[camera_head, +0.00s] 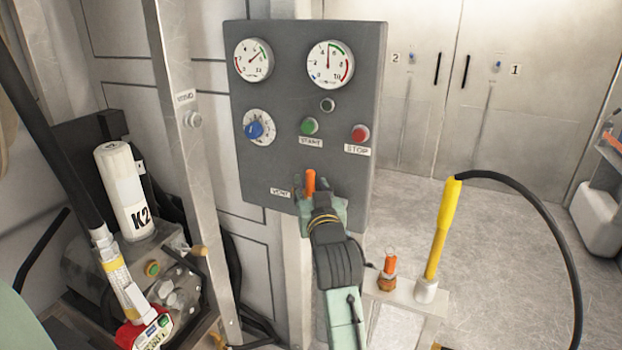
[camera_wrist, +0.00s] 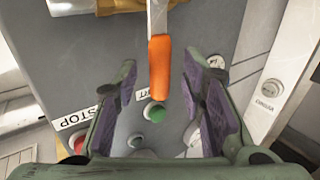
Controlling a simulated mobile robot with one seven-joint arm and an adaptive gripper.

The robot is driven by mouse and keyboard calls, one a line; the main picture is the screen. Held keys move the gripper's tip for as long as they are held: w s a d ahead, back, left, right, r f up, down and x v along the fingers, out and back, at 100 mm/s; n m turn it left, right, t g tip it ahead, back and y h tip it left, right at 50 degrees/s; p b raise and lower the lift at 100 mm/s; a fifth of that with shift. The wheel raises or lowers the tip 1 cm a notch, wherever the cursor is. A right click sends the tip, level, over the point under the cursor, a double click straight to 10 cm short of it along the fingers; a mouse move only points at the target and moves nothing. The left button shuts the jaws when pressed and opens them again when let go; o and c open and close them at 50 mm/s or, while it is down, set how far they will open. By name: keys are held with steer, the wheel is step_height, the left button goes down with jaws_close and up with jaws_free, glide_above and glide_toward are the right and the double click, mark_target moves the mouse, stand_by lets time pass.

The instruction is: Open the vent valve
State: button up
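The vent valve's orange lever (camera_head: 310,182) stands upright near the low edge of the grey control panel, beside a small "VENT" label (camera_head: 281,192). In the wrist view the orange lever (camera_wrist: 160,68) hangs from a metal stem, with part of a brass-coloured body (camera_wrist: 122,6) at the top edge. My gripper (camera_wrist: 159,68) is open, with one finger on each side of the lever and a visible gap on both sides. In the head view my gripper (camera_head: 320,196) is at the lever and hides the valve body.
The grey panel (camera_head: 290,85) carries two gauges, a blue knob (camera_head: 255,130), a green START button (camera_head: 309,126) and a red STOP button (camera_head: 360,133). A metal post (camera_head: 178,120) stands left. A yellow nozzle (camera_head: 441,230) with a black hose stands right.

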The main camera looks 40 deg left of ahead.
steer(key=shift+x, duration=1.2)
steer(key=shift+c, duration=0.4)
jaws_close()
